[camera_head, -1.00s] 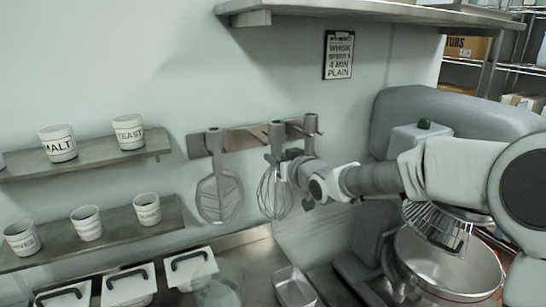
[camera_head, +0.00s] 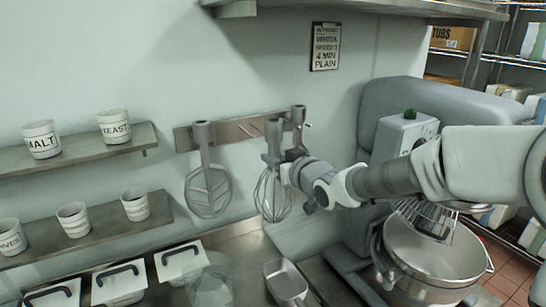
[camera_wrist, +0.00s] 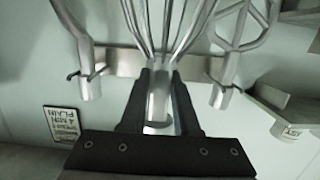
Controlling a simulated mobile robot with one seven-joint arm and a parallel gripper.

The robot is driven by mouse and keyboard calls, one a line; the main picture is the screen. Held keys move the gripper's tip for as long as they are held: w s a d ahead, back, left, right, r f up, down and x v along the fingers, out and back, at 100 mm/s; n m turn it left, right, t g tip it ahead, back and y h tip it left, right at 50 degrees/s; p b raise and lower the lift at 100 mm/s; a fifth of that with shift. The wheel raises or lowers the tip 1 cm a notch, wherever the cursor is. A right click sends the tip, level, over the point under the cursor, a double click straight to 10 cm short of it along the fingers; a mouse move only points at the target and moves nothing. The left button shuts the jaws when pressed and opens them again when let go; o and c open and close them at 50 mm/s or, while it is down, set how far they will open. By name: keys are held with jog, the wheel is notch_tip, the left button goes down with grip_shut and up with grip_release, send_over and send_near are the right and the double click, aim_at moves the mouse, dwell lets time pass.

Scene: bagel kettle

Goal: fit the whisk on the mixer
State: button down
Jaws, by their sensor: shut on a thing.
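My gripper (camera_head: 284,160) is shut on the upper shank of the wire whisk (camera_head: 271,196), which hangs upright, wires down, in front of the wall rail (camera_head: 240,130). In the wrist view the jaws (camera_wrist: 160,105) close around the whisk's metal shank (camera_wrist: 160,92), and its wires run out of the picture's top edge. The whisk looks slightly off the rail, but I cannot tell the gap. The grey mixer (camera_head: 395,135) stands to the right. My arm crosses in front of it and hides its head's underside. A wire guard (camera_head: 428,217) shows above its steel bowl (camera_head: 440,262).
A flat beater (camera_head: 208,190) hangs left of the whisk, and another tool (camera_head: 298,116) hangs right, close by. A metal pan (camera_head: 286,282) sits on the counter below. Shelves with labelled cups are at left. A sign (camera_head: 325,46) hangs above.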

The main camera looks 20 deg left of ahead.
jog(key=shift+r, duration=0.1)
jog(key=f+p+v, duration=0.2)
jog(key=p+v, duration=0.1)
jog(key=v, duration=0.8)
jog(key=shift+s+d+p, duration=0.35)
jog(key=shift+d, duration=0.1)
dwell(0.5)
